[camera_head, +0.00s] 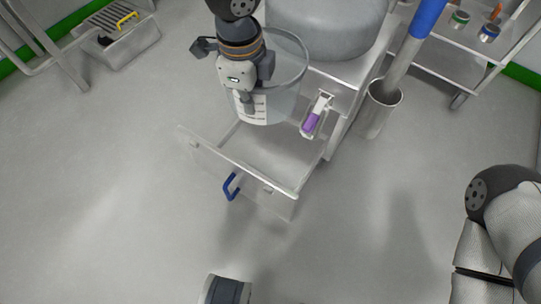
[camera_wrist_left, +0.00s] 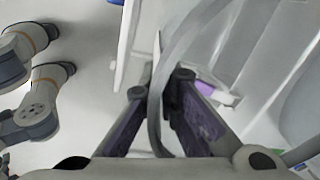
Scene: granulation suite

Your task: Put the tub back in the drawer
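The tub (camera_head: 285,90) is a clear, round container with a pale marked label. In the head view it is over the back left part of the open drawer (camera_head: 275,155); I cannot tell whether its base touches the drawer floor. The drawer has a pale front panel and a blue handle (camera_head: 231,187). My left gripper (camera_head: 247,104) is at the tub's near left wall. In the left wrist view its purple-padded fingers (camera_wrist_left: 159,88) are closed on either side of the tub's curved wall (camera_wrist_left: 155,120). My right arm shows at the right, but its gripper is out of view.
A purple item in a white holder (camera_head: 311,118) is at the drawer's right side. A steel cabinet with a large round vessel (camera_head: 330,30) stands behind. A metal cylinder (camera_head: 375,112) with a blue-topped pole stands right. Open floor lies in front and left.

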